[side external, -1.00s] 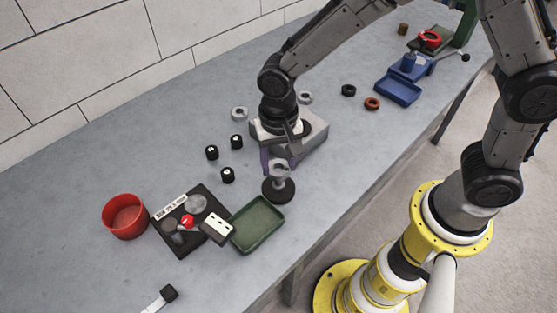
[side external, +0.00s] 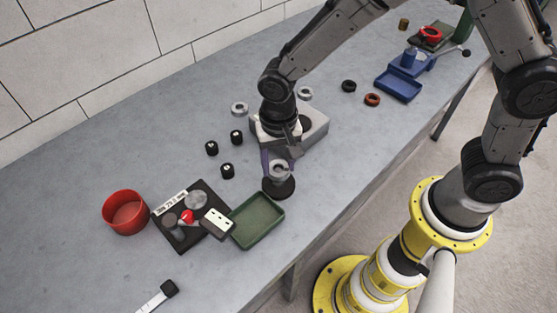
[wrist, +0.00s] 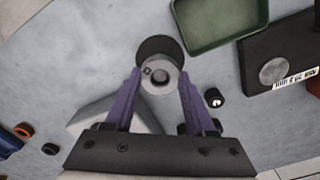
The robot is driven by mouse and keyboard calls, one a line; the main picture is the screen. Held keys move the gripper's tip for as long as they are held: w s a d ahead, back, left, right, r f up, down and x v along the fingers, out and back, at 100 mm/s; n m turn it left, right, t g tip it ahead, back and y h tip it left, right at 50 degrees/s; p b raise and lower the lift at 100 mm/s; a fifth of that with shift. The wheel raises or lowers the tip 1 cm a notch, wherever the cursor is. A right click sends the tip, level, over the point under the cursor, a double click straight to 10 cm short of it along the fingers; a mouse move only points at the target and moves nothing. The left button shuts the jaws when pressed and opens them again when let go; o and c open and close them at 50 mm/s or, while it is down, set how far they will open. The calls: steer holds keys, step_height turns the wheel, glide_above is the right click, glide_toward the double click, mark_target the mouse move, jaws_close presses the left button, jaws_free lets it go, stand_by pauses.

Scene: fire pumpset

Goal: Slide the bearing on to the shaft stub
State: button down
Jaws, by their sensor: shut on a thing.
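The bearing, a light grey ring (wrist: 161,76), is pinched between the two purple fingers of my gripper (wrist: 160,88). In the side view the bearing (side external: 280,168) is at my gripper (side external: 278,165), over the round black base (side external: 279,189) that carries the shaft stub. In the wrist view the black base (wrist: 158,46) shows behind the ring and sticks out past its upper edge. The stub is mostly hidden by the ring and fingers, so I cannot tell whether the ring is around it or just above it.
A green tray (side external: 258,242) lies close in front of the base. A black plate (side external: 168,228) with small parts and a red bowl (side external: 125,229) are to the left. Several small black cylinders (side external: 228,171) stand nearby. A grey block (side external: 317,130) is behind my gripper.

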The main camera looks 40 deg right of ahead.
steer(key=shift+f, duration=0.45)
steer(key=shift+c, duration=0.8)
jaws_free()
steer(key=shift+r, duration=0.1)
step_height(320, 180, up, 14)
stand_by(0.8)
